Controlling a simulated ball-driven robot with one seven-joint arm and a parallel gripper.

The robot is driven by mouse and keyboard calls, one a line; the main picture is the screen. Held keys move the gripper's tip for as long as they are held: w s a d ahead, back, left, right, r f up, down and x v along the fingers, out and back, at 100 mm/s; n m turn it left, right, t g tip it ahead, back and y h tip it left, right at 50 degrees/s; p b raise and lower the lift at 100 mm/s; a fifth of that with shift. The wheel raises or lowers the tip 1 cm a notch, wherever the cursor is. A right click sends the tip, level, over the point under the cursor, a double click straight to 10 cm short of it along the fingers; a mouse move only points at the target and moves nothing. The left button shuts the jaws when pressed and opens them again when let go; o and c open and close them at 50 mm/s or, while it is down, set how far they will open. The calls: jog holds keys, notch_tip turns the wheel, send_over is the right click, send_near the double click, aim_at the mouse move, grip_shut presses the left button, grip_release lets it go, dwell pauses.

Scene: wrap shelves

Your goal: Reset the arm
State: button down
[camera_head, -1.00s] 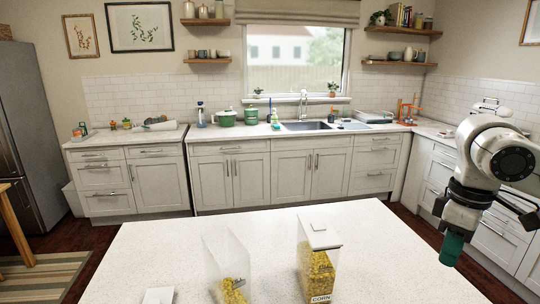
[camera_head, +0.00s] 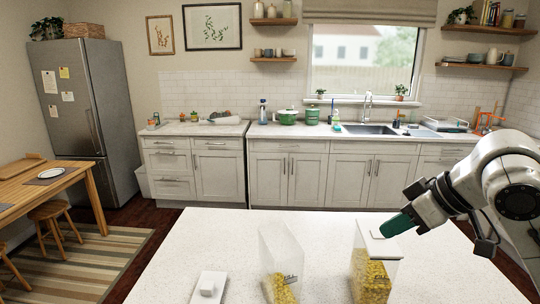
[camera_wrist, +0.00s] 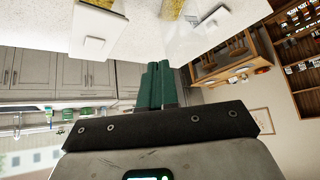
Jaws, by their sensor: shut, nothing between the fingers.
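My gripper (camera_head: 397,225) is at the right of the head view, raised over the white island, with its green fingers pointing left. Its fingertips appear close to the lid of the right-hand clear container in the picture; I cannot tell the exact gap. In the wrist view the green fingers (camera_wrist: 157,85) lie together in the middle, shut, with nothing between them. My arm comes in from the right edge of the head view.
The white island (camera_head: 200,235) bears a clear container with yellow contents (camera_head: 375,270), a similar container without its lid (camera_head: 280,265), and a white lid (camera_head: 209,287). A fridge (camera_head: 95,120), a wooden table (camera_head: 40,183) and counters (camera_head: 290,175) stand beyond.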

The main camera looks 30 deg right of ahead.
jog(key=w+a+f+t+y, duration=0.1)
jog(key=w+a+f, duration=0.1)
jog(key=w+a, duration=0.25)
jog(key=s+a+f+m+g, duration=0.1)
jog(key=s+a+f+m, duration=0.1)
jog(key=a+f, duration=0.6)
jog(key=s+a+f+m, duration=0.1)
jog(key=a+f, duration=0.2)
jog(key=f, duration=0.8)
jog(key=s+f+g+h, duration=0.1)
jog(key=s+f+g, duration=0.2)
jog(key=s+f, duration=0.5)
jog(key=s+f+g+h+b, duration=0.1)
jog(key=s+f+g+h, duration=0.1)
jog(key=s+f, duration=0.7)
jog(key=s+g, duration=0.1)
jog(key=s, duration=0.4)
jog(key=shift+s+d+f, duration=0.15)
jog(key=shift+s+d, duration=0.1)
jog(key=shift+d, duration=0.05)
